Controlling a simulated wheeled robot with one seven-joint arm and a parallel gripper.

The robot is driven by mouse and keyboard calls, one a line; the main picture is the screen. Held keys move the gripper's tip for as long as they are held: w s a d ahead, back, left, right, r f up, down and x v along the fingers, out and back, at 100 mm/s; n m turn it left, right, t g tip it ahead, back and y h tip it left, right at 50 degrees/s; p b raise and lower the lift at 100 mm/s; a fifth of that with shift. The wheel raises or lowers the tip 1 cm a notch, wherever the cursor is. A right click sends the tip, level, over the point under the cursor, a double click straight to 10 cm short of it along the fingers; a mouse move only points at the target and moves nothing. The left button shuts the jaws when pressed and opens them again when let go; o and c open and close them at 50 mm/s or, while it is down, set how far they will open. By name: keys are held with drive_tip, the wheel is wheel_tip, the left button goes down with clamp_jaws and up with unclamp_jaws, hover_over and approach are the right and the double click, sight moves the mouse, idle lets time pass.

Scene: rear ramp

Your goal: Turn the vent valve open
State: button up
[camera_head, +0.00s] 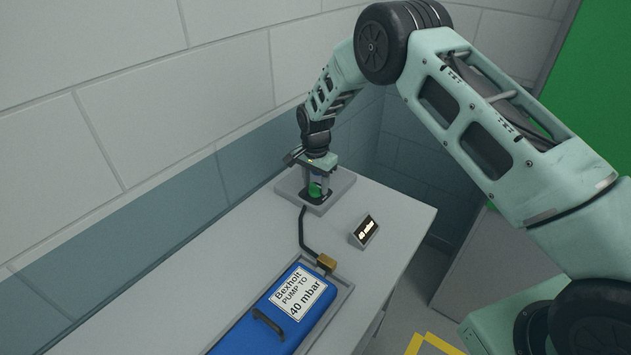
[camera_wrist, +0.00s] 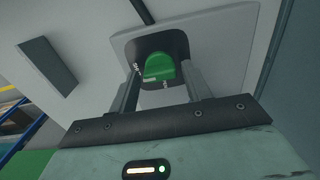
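The vent valve shows as a green knob (camera_head: 315,189) on a grey block at the far end of the bench. My gripper (camera_head: 318,193) points down over the knob. In the wrist view the two fingers of my gripper (camera_wrist: 159,76) stand on either side of the knob, with a visible gap at each side. The gripper looks open, and no contact shows.
A black hose (camera_head: 303,232) runs from the valve block to a brass fitting (camera_head: 326,262) by a blue case (camera_head: 262,325) labelled "Bexholt PUMP TO 40 mbar". A small display (camera_head: 364,230) stands on the bench (camera_head: 190,290). A block wall (camera_head: 120,110) is close behind.

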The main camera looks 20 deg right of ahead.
drive_tip(key=c, duration=0.6)
drive_tip(key=shift+n+b, duration=0.3)
drive_tip(key=shift+b, duration=0.05)
drive_tip(key=n+b, duration=0.2)
drive_tip(key=shift+f+n+b, duration=0.15)
drive_tip(key=shift+n+b, duration=0.15)
drive_tip(key=n+b, duration=0.2)
drive_tip(key=n, duration=0.1)
drive_tip(key=shift+n, duration=0.3)
drive_tip(key=n+b, duration=0.2)
drive_tip(key=n, duration=0.3)
drive_tip(key=shift+b, duration=0.4)
drive_tip(key=n, duration=0.4)
drive_tip(key=n+b, duration=0.1)
drive_tip(key=n, duration=0.1)
drive_tip(key=shift+r, duration=0.25)
